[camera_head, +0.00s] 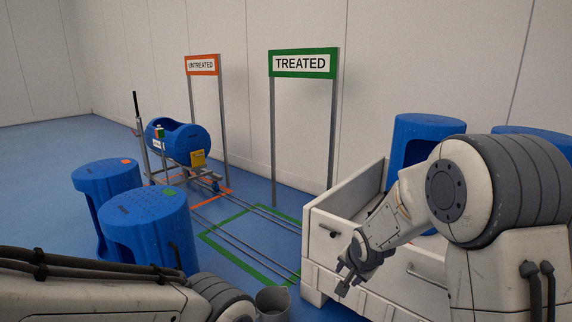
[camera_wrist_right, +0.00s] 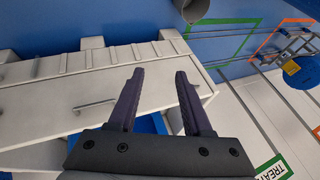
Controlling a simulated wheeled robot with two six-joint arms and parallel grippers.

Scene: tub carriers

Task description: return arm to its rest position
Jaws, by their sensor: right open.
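My left arm crosses the bottom left of the head view. Its gripper is outside the picture.
A blue tub (camera_head: 185,145) lies on a wheeled carrier by the UNTREATED sign (camera_head: 202,65). A grey bucket (camera_head: 272,302) stands near the TREATED floor outline (camera_head: 240,262), which is empty.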

